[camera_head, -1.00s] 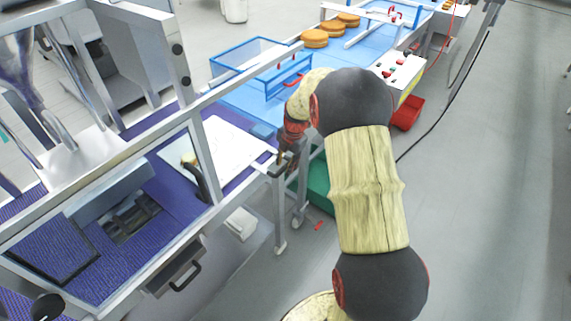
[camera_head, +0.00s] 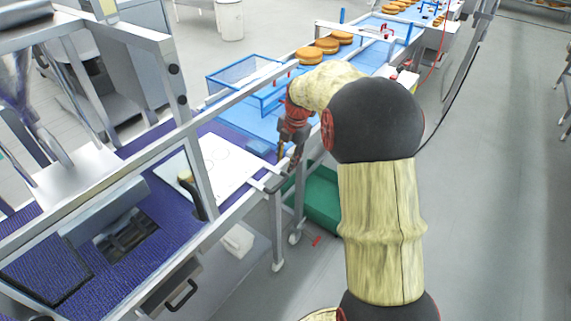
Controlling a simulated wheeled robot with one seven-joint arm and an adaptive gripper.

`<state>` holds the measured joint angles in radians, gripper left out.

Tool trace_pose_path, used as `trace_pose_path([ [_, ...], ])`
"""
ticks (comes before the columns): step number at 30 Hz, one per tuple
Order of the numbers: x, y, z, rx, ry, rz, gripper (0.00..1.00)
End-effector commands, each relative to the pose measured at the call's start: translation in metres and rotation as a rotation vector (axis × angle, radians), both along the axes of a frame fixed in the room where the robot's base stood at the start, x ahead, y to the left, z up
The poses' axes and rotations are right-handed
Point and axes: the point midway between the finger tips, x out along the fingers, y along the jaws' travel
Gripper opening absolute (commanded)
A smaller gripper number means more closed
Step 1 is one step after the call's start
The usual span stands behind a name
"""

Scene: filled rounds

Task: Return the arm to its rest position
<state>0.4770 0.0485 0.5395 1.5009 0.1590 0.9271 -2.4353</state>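My arm rises from the lower right of the head view, with pale yellow covers and dark joints, and bends over to the left at its top. My gripper (camera_head: 287,160) hangs down below the red and dark wrist, close to the metal frame rail at the line's near edge. It is small and partly blended with the rail, so I cannot tell whether its fingers are open or shut. I see nothing clearly held in it.
A white board (camera_head: 213,163) lies on the purple belt. A blue wire basket (camera_head: 243,78) and several brown filled rounds (camera_head: 327,46) are on the blue conveyor. A green bin (camera_head: 322,198) stands below. The grey floor (camera_head: 490,180) at right is open.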

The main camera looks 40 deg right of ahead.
Motion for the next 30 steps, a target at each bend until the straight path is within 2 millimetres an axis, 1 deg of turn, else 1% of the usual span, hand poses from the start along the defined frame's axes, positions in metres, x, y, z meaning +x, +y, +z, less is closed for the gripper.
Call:
trace_pose_path([
  [14,0.0,0.0,0.0,0.0,0.0,-0.001,0.32],
  [17,0.0,0.0,0.0,0.005,0.001,-0.027,0.32],
  [20,0.0,0.0,0.0,0.022,0.007,-0.124,0.32],
  [23,-0.001,0.0,-0.001,0.051,0.017,-0.301,0.32],
  [26,-0.013,0.004,-0.013,0.088,0.057,-0.521,0.32],
  [28,-0.024,0.008,-0.021,0.111,0.089,-0.677,0.32],
  [30,-0.037,0.012,-0.022,0.127,0.111,-0.832,0.32],
])
